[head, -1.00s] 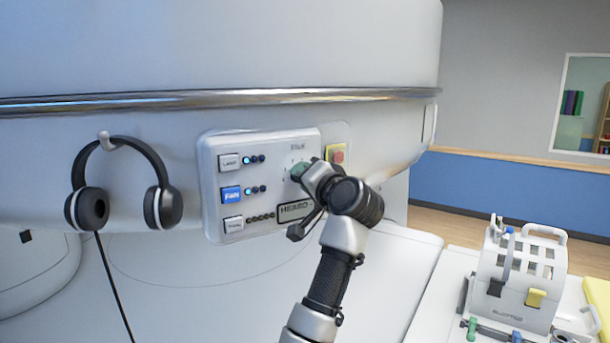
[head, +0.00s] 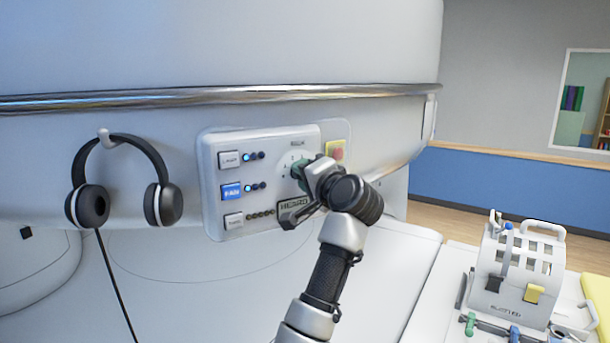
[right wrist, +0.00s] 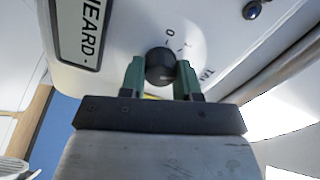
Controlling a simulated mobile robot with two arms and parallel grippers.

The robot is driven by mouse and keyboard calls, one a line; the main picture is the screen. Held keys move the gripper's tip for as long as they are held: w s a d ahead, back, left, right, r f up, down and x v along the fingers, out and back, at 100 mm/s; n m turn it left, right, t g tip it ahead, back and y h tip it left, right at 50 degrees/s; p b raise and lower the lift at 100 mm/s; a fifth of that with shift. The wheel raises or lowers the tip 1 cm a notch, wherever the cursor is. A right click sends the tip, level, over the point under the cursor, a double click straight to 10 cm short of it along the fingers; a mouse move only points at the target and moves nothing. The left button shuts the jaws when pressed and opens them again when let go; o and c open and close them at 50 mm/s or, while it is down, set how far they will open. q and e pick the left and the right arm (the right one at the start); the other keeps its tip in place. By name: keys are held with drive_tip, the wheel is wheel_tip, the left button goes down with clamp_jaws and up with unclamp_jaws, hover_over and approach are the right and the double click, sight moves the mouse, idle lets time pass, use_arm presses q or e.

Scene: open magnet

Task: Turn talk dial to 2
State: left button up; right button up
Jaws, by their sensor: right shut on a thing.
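The talk dial (right wrist: 160,66) is a dark round knob on the white control panel (head: 268,146). In the right wrist view it sits between the two green fingertips of my right gripper (right wrist: 160,78), which is shut on it. A "0" and tick marks show beside the knob; which mark it points to cannot be told. In the head view my right gripper (head: 301,174) covers most of the dial, and small numerals show at its upper left. My left gripper is not in view.
The panel also has a blue FAN button (head: 231,192), white buttons and a HEARD plate (right wrist: 89,27). A red button on yellow (head: 337,150) is close to my right gripper. Headphones (head: 162,204) hang at the left. A white caddy (head: 515,285) stands at the lower right.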

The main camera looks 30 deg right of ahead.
drive_tip(key=o, duration=0.9)
drive_tip(key=shift+s, duration=0.1)
drive_tip(key=s+b, duration=0.1)
drive_tip(key=s, duration=0.2)
drive_tip(key=s+b, duration=0.2)
drive_tip(key=s, duration=0.2)
drive_tip(key=s+b, duration=0.2)
drive_tip(key=s, duration=0.1)
drive_tip(key=shift+s+a, duration=0.3)
drive_tip(key=shift+f, duration=0.15)
